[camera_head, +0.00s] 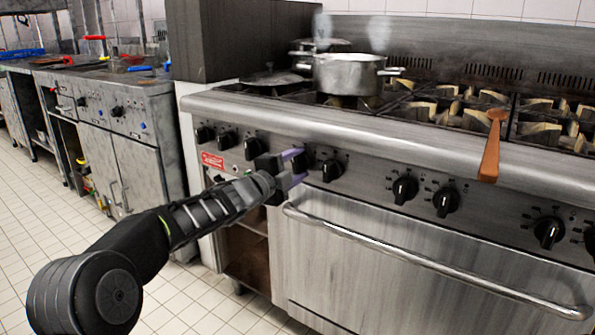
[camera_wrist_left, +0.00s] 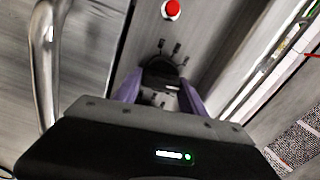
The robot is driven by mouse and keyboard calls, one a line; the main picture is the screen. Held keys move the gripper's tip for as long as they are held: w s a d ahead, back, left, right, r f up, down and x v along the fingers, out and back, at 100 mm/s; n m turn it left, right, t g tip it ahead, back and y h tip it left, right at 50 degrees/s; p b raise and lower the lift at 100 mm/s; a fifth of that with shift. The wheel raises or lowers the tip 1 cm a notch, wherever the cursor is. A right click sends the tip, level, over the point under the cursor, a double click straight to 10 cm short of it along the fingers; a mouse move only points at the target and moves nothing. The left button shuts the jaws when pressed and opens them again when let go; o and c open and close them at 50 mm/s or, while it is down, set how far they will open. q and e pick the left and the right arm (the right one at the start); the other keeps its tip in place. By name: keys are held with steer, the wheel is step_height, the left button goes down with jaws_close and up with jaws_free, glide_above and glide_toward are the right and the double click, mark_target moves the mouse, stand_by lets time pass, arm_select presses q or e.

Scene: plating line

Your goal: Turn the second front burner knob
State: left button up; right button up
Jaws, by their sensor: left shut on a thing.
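A row of black burner knobs runs along the slanted front panel of the steel stove (camera_head: 360,125). My left gripper (camera_head: 297,163) is at this panel, with its purple fingers shut on a dark knob. In the left wrist view the knob (camera_wrist_left: 163,84) sits between the two fingers, with dial marks around it; my left gripper (camera_wrist_left: 160,92) partly hides it. Just to its right in the head view is another knob (camera_head: 331,170). Further right are more knobs (camera_head: 404,190) and (camera_head: 446,202). My right gripper is not in view.
A steaming pot (camera_head: 348,75) stands on the back left of the stove top. A wooden spatula (camera_head: 490,150) hangs over the front edge. The oven handle (camera_head: 420,258) runs below the knobs. A red button (camera_wrist_left: 171,9) is near the held knob. The tiled floor at left is clear.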

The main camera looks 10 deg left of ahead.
arm_select(q)
steer(key=shift+f+m+b, duration=0.15)
steer(key=shift+m+b, duration=0.3)
steer(key=shift+m, duration=0.55)
steer(key=o, duration=1.3)
steer(key=v, duration=0.7)
steer(key=shift+s+p, duration=0.3)
steer(key=shift+s, duration=0.1)
